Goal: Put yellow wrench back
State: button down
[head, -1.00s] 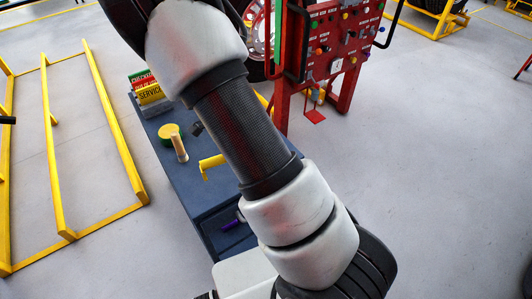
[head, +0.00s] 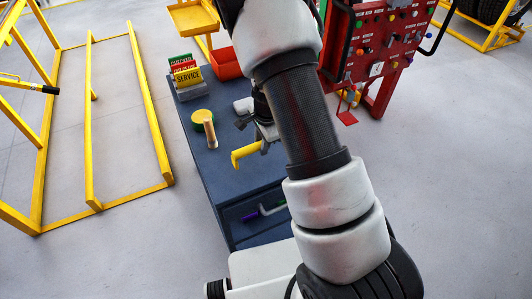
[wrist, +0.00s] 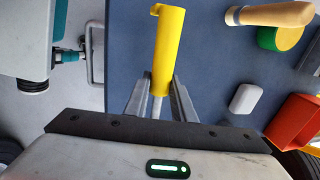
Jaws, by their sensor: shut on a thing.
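The yellow wrench (head: 246,153) is over the blue workbench top (head: 222,165) in the head view, near its right side. Its hooked end points left and down. My gripper (head: 262,130) is shut on it, partly hidden behind my arm. In the wrist view the yellow wrench (wrist: 168,50) stands out between the two fingers of my gripper (wrist: 160,100), which hold its near end. I cannot tell how far it is above the bench.
A purple-ended tool (head: 263,212) lies in the shelf below. A red control panel (head: 375,40) stands right; yellow rails (head: 92,120) left.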

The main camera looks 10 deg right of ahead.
jog(key=shift+f, duration=2.3)
jog(key=c, duration=1.5)
grip_release()
jog(key=shift+s+f, duration=0.1)
jog(key=shift+f, duration=0.05)
jog(key=shift+c, duration=0.2)
jog(key=shift+o, duration=0.3)
jog(key=shift+b, duration=0.3)
jog(key=s+a+r+n+y+p, duration=0.15)
jog(key=s+r, duration=0.25)
jog(key=r, duration=0.7)
jog(key=s+a+r+n+t, duration=0.1)
jog(key=s+r+n, duration=0.25)
jog(key=r, duration=0.75)
jog(key=s+a+r+n+p, duration=0.15)
jog(key=s+r, duration=0.25)
jog(key=r, duration=0.6)
jog(key=s+d+r+n+t+h, duration=0.1)
jog(key=s+d+r+n, duration=0.1)
jog(key=s+r+n, duration=0.2)
jog(key=s+d+r+n+t+h, duration=0.1)
jog(key=s+r+n, duration=0.3)
jog(key=s, duration=0.5)
jog(key=shift+s+d+r+n+b, duration=0.2)
jog(key=shift+d+n+b, duration=0.15)
jog(key=shift+d, duration=0.15)
